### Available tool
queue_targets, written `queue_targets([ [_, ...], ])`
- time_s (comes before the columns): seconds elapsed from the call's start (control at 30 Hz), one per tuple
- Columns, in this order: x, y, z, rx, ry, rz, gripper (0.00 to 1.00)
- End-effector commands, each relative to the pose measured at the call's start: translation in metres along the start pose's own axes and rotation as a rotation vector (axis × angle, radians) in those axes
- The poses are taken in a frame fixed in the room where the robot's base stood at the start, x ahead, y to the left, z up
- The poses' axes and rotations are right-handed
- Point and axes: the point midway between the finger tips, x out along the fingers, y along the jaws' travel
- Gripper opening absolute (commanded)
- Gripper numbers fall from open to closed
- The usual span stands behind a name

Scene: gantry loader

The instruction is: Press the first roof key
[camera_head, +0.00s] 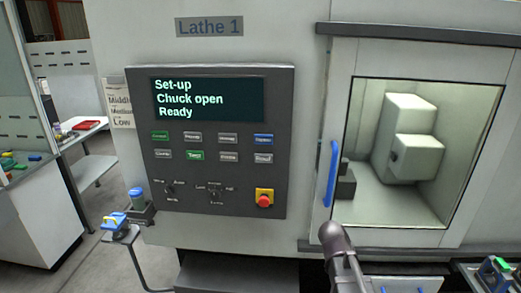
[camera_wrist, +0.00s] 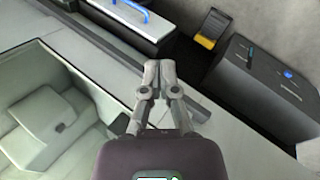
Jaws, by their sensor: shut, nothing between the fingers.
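The dark control panel (camera_head: 210,180) of Lathe 1 carries two rows of small keys (camera_head: 196,145) under a screen (camera_head: 208,100) reading "Set-up, Chuck open, Ready". The key labels are too small for me to tell which is a roof key. My gripper (camera_wrist: 160,65) is in the wrist view with its fingers together, empty and touching no key. My arm (camera_head: 338,245) rises at the bottom of the head view, right of and below the panel.
A red stop knob (camera_head: 264,200) and two rotary switches sit low on the panel. Right of it is the lathe door with a blue handle (camera_head: 332,173) and window. A stand with a blue-yellow item (camera_head: 115,221) is at left. The space before the keys is clear.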

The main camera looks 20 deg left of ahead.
Motion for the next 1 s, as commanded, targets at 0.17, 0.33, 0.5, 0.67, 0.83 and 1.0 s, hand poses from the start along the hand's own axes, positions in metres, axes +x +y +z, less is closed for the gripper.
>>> queue_targets([
  [0.17,-0.058,0.001,-0.041,-0.157,0.034,0.154,0.0],
  [0.33,-0.111,-0.006,-0.076,-0.296,0.066,0.304,0.0],
  [0.5,-0.17,-0.019,-0.109,-0.428,0.097,0.459,0.0],
  [0.67,-0.231,-0.036,-0.138,-0.544,0.127,0.609,0.0],
  [0.83,-0.292,-0.058,-0.161,-0.647,0.154,0.757,0.0],
  [1.0,-0.335,-0.076,-0.173,-0.711,0.171,0.862,0.0],
])
